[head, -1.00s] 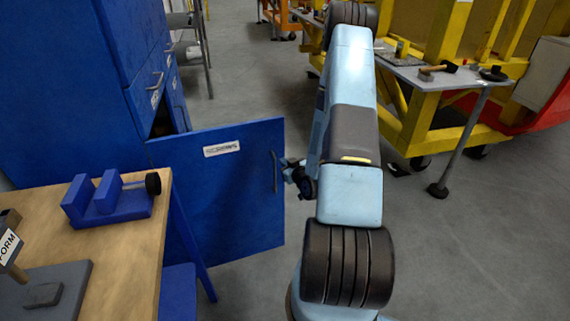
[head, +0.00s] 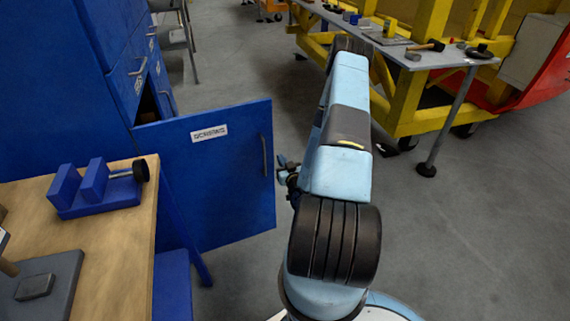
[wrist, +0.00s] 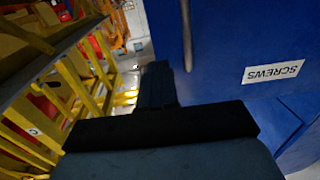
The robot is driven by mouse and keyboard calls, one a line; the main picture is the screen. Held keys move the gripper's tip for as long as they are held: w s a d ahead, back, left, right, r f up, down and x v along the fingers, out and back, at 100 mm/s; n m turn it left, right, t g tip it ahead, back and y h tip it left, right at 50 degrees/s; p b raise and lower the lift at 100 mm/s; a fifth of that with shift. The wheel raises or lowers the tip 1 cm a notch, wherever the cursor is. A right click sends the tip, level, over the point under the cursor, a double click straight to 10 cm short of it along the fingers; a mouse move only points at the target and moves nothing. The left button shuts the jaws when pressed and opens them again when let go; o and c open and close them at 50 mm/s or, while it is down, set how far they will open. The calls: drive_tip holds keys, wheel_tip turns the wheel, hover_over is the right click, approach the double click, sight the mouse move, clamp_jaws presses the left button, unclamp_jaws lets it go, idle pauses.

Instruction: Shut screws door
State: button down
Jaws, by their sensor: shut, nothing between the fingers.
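The blue screws door (head: 222,190) stands open, swung out from the blue cabinet (head: 70,60). It bears a white label and a vertical bar handle (head: 264,155) near its free edge. A dark gap shows at the cabinet beside the door's hinge side. My gripper (head: 283,167) is just right of the door's free edge in the head view, partly hidden by my arm. In the wrist view my gripper (wrist: 157,75) is shut and empty, its dark fingers close to the door face (wrist: 235,40). The SCREWS label (wrist: 272,72) shows upside down there. I cannot tell whether it touches the door.
A wooden workbench (head: 110,245) with a blue vise (head: 95,188) stands in front of the door at the left. A yellow frame (head: 405,110) and a grey side table (head: 400,45) with tools stand at the back right. Grey floor (head: 470,220) is clear at right.

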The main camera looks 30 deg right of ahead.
sight(270, 141)
drive_tip(key=w, duration=0.3)
drive_tip(key=w+d, duration=0.1)
drive_tip(key=w, duration=0.5)
drive_tip(key=shift+w+d, duration=0.25)
drive_tip(key=shift+d, duration=0.05)
